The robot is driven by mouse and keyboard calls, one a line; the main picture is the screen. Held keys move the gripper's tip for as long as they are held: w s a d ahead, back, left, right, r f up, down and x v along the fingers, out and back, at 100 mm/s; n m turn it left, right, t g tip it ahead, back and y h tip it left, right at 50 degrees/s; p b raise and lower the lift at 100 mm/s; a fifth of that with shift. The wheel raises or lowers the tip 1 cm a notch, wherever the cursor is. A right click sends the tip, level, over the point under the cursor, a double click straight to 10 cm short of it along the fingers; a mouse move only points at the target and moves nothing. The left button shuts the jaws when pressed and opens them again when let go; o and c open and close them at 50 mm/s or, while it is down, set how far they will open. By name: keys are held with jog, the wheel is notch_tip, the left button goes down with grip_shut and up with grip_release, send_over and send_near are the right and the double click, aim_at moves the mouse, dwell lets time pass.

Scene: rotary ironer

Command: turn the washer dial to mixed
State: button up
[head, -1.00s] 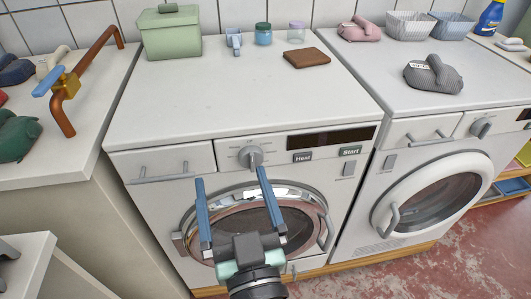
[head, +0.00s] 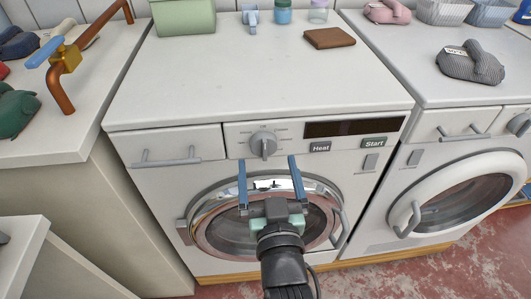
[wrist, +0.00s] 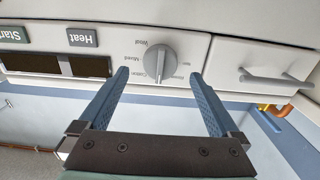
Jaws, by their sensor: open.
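The washer dial (head: 263,144) is a round grey knob with a raised grip bar on the front panel of the left machine. It also shows in the wrist view (wrist: 160,60), upside down, with small labels around it; "Mixed", "Cotton" and "Wool" seem readable. My gripper (head: 268,168) is open and empty, its two blue fingers pointing at the panel just below the dial. In the wrist view the fingertips (wrist: 160,74) lie either side of the dial's lower part in the picture. Contact is not visible, and the exact gap in depth cannot be told.
The Heat button (head: 320,147), Start button (head: 374,142) and dark display (head: 354,127) sit right of the dial. A drawer handle (head: 165,157) is to its left. The round glass door (head: 225,225) lies below. A second machine (head: 455,205) stands at right.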

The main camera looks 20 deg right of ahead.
aim_at(265, 152)
jog(key=shift+x, duration=2.05)
jog(key=c, duration=1.4)
